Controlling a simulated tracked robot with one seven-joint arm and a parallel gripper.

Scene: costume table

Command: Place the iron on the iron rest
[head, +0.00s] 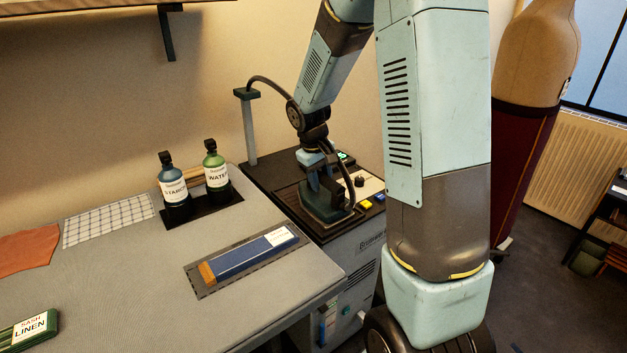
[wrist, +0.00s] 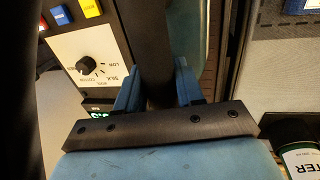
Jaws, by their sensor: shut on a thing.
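The iron (head: 320,207) is dark green with a dark handle. It is on or just above the iron rest (head: 349,218), a dark plate on top of the grey ironing station; I cannot tell whether its sole touches. My gripper (head: 318,180) is over the iron and shut on its handle. In the wrist view, the two blue fingers of my gripper (wrist: 157,88) stand on either side of the dark handle (wrist: 152,45). The iron's underside and much of the rest are hidden.
The station's control panel (wrist: 90,55) has a knob and coloured buttons. A cord post (head: 248,125) stands behind the iron. Blue and green bottles (head: 215,170) stand in a dark holder to the left.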

